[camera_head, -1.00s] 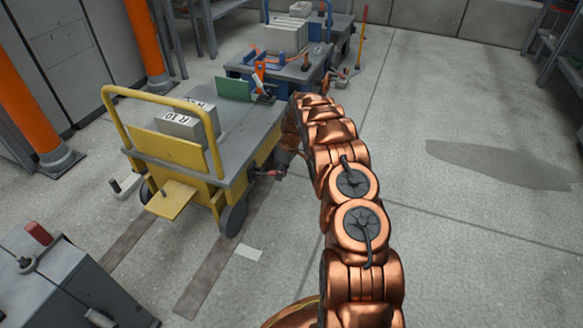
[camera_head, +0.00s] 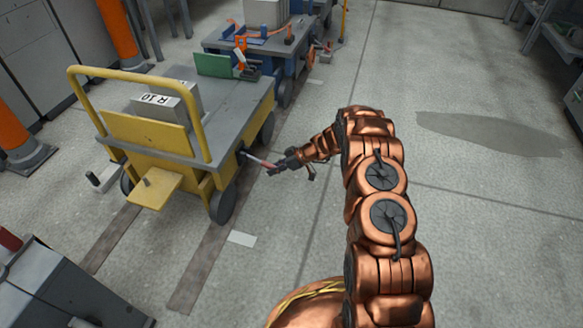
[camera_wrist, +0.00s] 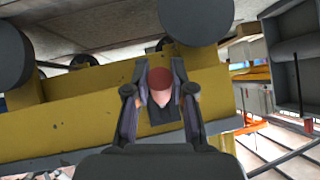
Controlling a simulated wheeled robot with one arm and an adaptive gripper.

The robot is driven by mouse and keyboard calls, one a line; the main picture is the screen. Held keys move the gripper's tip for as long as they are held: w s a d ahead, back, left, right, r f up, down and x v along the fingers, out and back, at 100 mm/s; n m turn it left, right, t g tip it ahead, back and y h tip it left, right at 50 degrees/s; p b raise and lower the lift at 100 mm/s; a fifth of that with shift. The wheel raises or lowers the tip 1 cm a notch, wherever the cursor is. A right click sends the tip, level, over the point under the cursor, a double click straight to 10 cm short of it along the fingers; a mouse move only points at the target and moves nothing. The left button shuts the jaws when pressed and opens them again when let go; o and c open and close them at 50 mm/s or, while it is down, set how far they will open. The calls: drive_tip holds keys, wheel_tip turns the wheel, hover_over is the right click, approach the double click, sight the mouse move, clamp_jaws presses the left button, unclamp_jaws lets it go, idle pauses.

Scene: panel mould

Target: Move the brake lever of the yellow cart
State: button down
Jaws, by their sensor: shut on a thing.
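The yellow cart (camera_head: 150,133) stands left of centre in the head view, with a grey deck and a yellow push handle. Its brake lever (camera_head: 260,161), with a reddish grip, sticks out from the cart's right side near a rear wheel. My gripper (camera_head: 277,168) is at the lever's outer end. In the wrist view my gripper (camera_wrist: 160,100) has its two fingers on either side of the lever's red end (camera_wrist: 161,86), shut on it. The yellow side of the cart (camera_wrist: 80,125) lies behind it. The lever's pivot is small and hard to make out.
Grey blocks (camera_head: 160,110) marked R 10 sit on the deck. A blue cart (camera_head: 250,45) stands just beyond the yellow one. A grey box-like unit (camera_head: 60,290) is at the lower left. The floor to the right of my arm is clear.

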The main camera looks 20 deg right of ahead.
drive_tip(key=shift+w+a+f+t+y+b, duration=0.15)
drive_tip(key=shift+f+t+y+b, duration=0.2)
drive_tip(key=shift+f+b, duration=0.35)
drive_tip(key=shift+a+f+y+b, duration=0.25)
drive_tip(key=shift+f+y+b, duration=0.1)
drive_tip(key=shift+y, duration=0.2)
drive_tip(key=shift+a, duration=0.1)
drive_tip(key=c, duration=1)
unclamp_jaws()
drive_tip(key=shift+o, duration=0.2)
drive_tip(key=v, duration=1.2)
